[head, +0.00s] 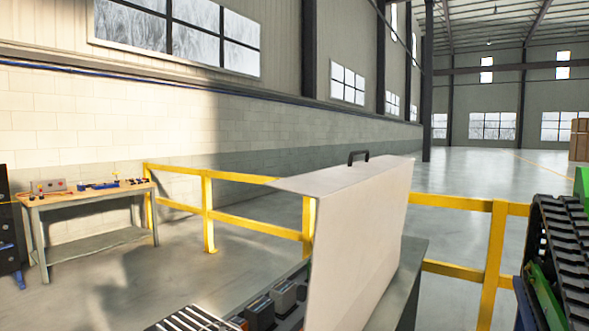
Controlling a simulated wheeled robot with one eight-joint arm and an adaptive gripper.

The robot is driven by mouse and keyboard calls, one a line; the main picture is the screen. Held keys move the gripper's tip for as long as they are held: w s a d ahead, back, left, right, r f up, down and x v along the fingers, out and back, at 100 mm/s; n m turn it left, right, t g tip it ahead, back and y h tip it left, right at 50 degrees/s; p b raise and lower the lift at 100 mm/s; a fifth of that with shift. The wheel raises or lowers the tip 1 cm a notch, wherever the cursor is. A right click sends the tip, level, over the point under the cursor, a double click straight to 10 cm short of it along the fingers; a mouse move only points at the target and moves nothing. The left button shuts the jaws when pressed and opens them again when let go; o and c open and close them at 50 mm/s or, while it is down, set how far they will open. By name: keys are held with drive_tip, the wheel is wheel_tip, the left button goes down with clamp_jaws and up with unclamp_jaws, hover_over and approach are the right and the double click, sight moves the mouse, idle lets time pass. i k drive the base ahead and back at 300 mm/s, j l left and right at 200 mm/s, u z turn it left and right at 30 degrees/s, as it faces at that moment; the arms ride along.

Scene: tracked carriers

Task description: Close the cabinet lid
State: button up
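The cabinet lid (362,235) is a pale, flat panel with a folded edge, standing raised and slightly tilted in the lower middle of the head view. A dark handle (357,155) sits on its top edge. Below and left of the lid, part of the open cabinet's inside shows, with dark grey box-shaped parts (285,296). The rest of the cabinet is cut off by the bottom of the picture or hidden by the lid. My gripper is not in view.
Yellow guard rails (208,210) run behind the lid on both sides. A green machine with black tracks (565,250) stands at the right edge. A workbench (95,215) with tools is at the far left. Open floor (475,170) lies beyond the rails.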

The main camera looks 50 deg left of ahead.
sight(361, 211)
drive_tip(key=u, duration=1.6)
